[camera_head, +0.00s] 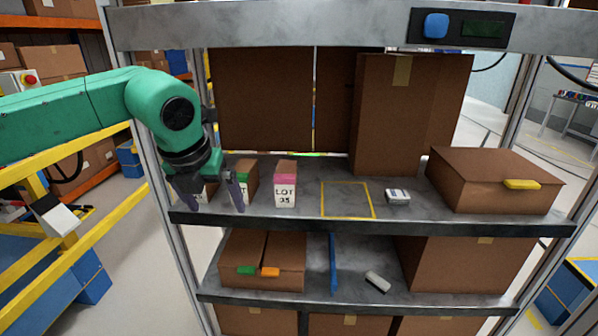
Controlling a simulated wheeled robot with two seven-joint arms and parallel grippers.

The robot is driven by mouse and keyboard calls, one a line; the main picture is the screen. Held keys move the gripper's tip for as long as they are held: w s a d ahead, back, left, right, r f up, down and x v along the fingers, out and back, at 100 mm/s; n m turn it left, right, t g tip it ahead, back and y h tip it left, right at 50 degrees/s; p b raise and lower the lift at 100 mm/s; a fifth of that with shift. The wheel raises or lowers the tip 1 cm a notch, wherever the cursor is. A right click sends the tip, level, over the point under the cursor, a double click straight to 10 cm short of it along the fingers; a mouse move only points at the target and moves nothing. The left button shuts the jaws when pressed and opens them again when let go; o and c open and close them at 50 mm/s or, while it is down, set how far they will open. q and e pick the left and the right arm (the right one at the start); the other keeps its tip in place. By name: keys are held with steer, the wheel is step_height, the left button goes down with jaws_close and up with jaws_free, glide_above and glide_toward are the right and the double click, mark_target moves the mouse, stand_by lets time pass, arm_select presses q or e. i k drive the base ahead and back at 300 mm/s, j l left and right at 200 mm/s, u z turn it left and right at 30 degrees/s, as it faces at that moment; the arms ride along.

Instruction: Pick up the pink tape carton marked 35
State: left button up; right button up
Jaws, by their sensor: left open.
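The pink tape carton marked 35 (285,184) stands upright on the upper shelf, with a pink band above a white label reading LOT 35. My left gripper (214,203) is open at the shelf's front left, pointing down, to the left of the pink carton and apart from it. A carton with a green band (248,179) stands between them, just behind the gripper's right finger. Another carton (208,190) shows between the fingers, mostly hidden; whether the fingers touch it I cannot tell. My right gripper is not in view.
A yellow taped square (347,200) on the upper shelf (420,218) is empty, right of the pink carton. A small grey-white device (397,196) and a large brown box (492,182) lie further right. Tall boxes (388,115) stand behind. A metal beam (300,28) crosses above.

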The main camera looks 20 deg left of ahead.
mark_target(285, 181)
steer(key=i, duration=1)
